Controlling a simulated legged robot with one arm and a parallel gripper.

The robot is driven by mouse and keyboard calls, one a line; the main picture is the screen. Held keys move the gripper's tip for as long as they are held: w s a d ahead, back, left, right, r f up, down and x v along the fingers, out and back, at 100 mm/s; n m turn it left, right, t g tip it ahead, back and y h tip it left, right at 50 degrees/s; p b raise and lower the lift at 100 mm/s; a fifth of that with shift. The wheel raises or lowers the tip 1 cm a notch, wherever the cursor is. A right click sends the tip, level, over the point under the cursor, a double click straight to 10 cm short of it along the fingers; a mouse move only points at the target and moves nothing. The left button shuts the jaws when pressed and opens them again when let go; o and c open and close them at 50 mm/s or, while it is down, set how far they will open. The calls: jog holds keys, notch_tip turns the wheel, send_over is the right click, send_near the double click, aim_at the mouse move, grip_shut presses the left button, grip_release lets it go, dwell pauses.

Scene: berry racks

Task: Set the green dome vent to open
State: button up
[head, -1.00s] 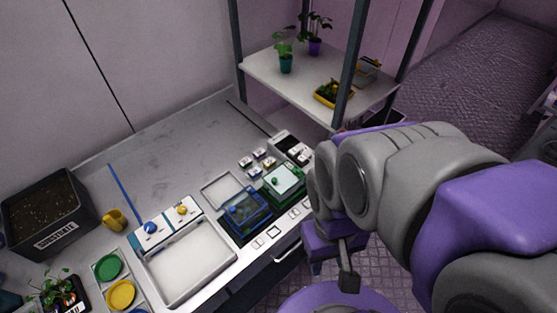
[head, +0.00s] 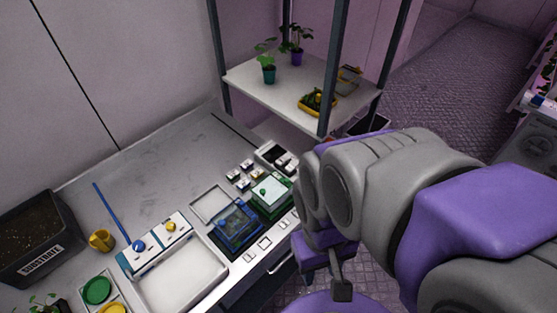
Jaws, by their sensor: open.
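The green dome (head: 272,193) sits on the table near its right front edge. It has a pale clear lid with a small green knob, likely its vent, on top; the vent's setting is too small to tell. A blue dome (head: 236,224) stands just left of it, touching or nearly so. My gripper (head: 341,290) hangs to the right of the table's front edge, apart from the green dome and lower in the picture. Its fingers are small and partly hidden behind my arm. No object shows in it.
A box with blue and yellow knobs (head: 157,246) and a white tray (head: 184,279) lie left of the domes. Several small blocks (head: 240,176) and a dark-screened device (head: 277,157) lie behind. A shelf rack (head: 290,84) with plants stands at the back. The table's back left is clear.

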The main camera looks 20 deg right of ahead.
jog(key=m+t+p, duration=0.2)
jog(key=m+p, duration=0.1)
jog(key=m, duration=0.9)
send_over(287, 180)
notch_tip(287, 180, down, 16)
jog(key=b, duration=0.3)
jog(key=shift+f, duration=0.25)
jog(key=shift+c, duration=0.3)
grip_shut()
jog(key=shift+w, duration=0.1)
